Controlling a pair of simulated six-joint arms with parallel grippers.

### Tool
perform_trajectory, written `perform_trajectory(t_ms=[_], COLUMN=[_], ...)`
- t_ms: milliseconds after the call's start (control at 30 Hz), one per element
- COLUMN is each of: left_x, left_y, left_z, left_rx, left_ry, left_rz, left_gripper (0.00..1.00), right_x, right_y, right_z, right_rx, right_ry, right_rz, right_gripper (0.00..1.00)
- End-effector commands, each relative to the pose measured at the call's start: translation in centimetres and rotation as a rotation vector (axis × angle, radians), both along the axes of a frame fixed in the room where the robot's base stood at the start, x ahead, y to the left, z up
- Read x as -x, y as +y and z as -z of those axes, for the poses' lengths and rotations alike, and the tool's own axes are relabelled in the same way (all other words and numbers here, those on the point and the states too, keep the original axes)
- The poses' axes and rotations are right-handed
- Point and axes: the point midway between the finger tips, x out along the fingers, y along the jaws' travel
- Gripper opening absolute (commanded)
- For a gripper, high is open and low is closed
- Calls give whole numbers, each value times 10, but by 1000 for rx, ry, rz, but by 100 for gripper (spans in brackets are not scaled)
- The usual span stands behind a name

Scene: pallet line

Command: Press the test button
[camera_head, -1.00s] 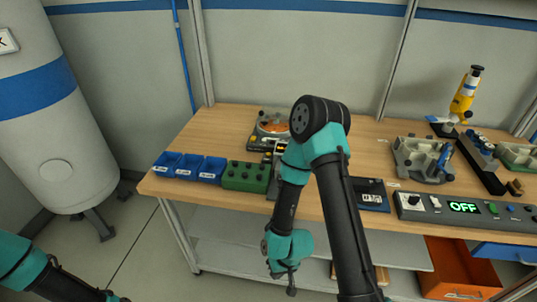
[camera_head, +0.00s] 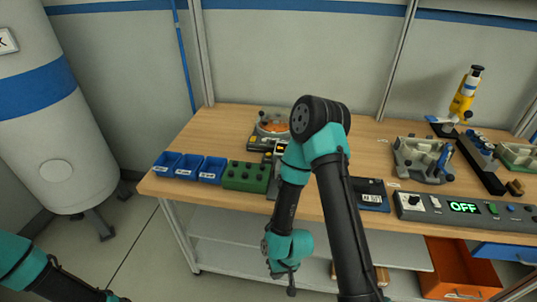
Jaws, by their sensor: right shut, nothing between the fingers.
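A grey control panel (camera_head: 465,208) sits at the front right edge of the wooden bench. The button labels are too small to read, so I cannot tell which is the test button. My right gripper (camera_head: 291,286) points down, shut and empty, in front of the bench and well left of the panel. My left arm shows at the lower left; its gripper is out of view.
Blue bins (camera_head: 187,167) and a green block (camera_head: 246,176) line the bench's front left. A round fixture (camera_head: 272,126) stands behind, partly hidden by my right arm. A grey fixture (camera_head: 420,160) and a yellow tool (camera_head: 465,95) stand right. An orange drawer (camera_head: 455,265) is below.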

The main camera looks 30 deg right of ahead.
Motion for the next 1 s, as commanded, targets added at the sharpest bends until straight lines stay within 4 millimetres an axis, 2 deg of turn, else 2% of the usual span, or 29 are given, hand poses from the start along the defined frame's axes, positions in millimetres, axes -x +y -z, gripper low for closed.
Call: perform_trajectory(t_ms=[800, 1000], left_x=[0, 0], left_y=[0, 0], left_z=[0, 0], left_rx=[0, 0], left_ry=[0, 0], left_rz=[0, 0], left_gripper=[43, 24], right_x=[0, 0], right_y=[0, 0], right_z=[0, 0], right_rx=[0, 0], right_ry=[0, 0], right_rz=[0, 0], right_gripper=[0, 0])
